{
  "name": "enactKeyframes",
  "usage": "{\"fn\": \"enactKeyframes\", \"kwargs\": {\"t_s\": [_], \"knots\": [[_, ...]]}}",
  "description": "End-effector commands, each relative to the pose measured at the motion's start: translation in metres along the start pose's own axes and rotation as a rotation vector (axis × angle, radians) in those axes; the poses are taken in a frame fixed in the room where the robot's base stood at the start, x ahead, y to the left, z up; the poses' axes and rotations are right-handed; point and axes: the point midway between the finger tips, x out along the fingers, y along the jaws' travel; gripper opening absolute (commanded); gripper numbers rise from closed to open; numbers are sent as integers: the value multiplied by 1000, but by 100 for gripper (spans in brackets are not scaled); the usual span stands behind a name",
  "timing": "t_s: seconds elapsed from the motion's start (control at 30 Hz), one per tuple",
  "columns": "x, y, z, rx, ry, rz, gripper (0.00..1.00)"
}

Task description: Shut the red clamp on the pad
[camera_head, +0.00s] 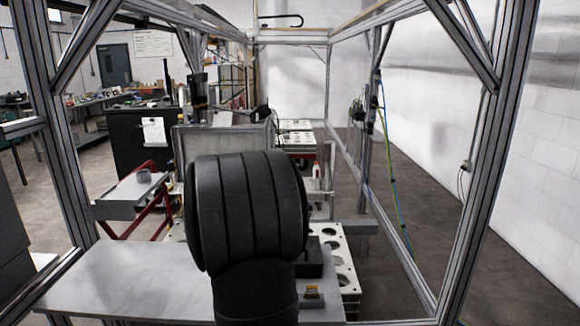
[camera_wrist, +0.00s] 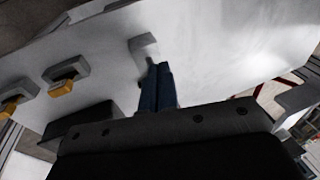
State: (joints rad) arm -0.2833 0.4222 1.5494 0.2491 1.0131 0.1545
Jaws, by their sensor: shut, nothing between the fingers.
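My gripper (camera_wrist: 158,68) shows in the wrist view as two dark blue fingers pressed together and empty. Its tips point at the pale table (camera_wrist: 220,45), close to a small grey block (camera_wrist: 143,46). I cannot tell whether they touch it. In the head view my own dark arm fills the centre and hides the gripper. I cannot make out a red clamp or its pad for certain in either view.
A black block (camera_wrist: 82,124) lies left of my gripper, below the holders. In the head view, a grey tray on a red frame (camera_head: 150,205) stands left of my arm. White plates with round holes (camera_head: 345,265) are at right. The table's left part (camera_head: 120,285) is clear.

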Motion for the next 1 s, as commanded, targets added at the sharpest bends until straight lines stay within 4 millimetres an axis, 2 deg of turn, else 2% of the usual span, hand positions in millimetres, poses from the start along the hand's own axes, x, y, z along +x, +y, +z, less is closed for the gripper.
{"fn": "enactKeyframes", "kwargs": {"t_s": [0.37, 0.8, 1.0], "knots": [[-20, -6, 12, -1, 0, 0, 0], [-78, -20, 11, -1, 1, 0, 0], [-86, -22, 12, 0, 0, 0, 0]]}}
